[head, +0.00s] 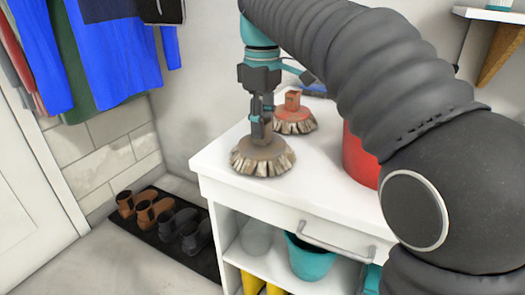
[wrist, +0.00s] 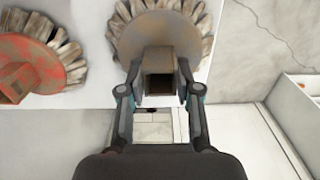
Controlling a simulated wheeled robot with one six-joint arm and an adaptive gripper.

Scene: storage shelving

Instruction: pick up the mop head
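A brown mop head (head: 262,160) with a fringe of pale bristles sits on the white cabinet top (head: 333,165), near its front left corner. Its upright square socket also shows in the wrist view (wrist: 159,82). My gripper (head: 262,120) points down over it, with one finger on each side of the socket. In the wrist view, my gripper (wrist: 159,75) looks open, with narrow gaps between the fingers and the socket. A red-orange mop head (head: 294,120) stands behind and to the right; it is at the left in the wrist view (wrist: 35,65).
A red container (head: 360,158) stands on the cabinet top to the right, partly hidden by my arm. A teal bucket (head: 308,258) is on the shelf below. Shoes (head: 155,213) lie on a dark mat. Clothes (head: 115,60) hang at the upper left.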

